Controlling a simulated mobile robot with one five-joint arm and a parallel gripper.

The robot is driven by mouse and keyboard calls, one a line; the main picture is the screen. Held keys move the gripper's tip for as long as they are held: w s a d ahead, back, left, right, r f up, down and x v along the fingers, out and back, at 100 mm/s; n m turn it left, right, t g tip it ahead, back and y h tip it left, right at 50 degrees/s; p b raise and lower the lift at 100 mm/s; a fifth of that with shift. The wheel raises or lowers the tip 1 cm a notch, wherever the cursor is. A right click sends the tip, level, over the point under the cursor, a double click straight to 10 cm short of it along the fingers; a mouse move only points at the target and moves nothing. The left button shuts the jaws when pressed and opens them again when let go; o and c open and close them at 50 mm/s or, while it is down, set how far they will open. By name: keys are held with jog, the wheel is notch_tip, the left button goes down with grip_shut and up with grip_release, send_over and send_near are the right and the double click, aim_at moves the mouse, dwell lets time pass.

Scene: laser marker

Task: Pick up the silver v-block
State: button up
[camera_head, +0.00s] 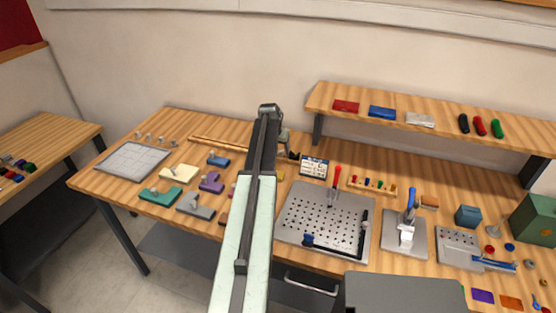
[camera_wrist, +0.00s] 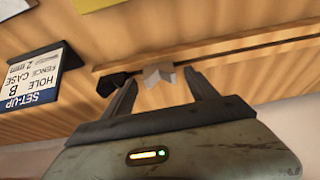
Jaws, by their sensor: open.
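In the wrist view the silver v-block (camera_wrist: 157,72) is a small pale grey block with a notched outline, beside a long wooden strip. My gripper (camera_wrist: 160,79) is open, with one dark finger on each side of the v-block in the picture. Gaps show between the block and both fingers, and I cannot tell how far down the fingertips reach. In the head view my gripper (camera_head: 285,138) is partly behind my own arm, over the back of the bench. I cannot make out the v-block there.
A black block (camera_wrist: 112,83) lies close by my left finger in the wrist view. The wooden strip (camera_wrist: 225,46) runs behind the v-block. A set-up card (camera_wrist: 34,78) stands at the left. In the head view a shelf (camera_head: 440,132) overhangs the bench at the back right.

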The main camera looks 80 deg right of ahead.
jog(key=shift+d+f, duration=0.2)
jog(key=shift+f, duration=0.4)
jog(key=shift+r, duration=0.2)
jog(key=c, duration=1.5)
jog(key=shift+o, duration=0.2)
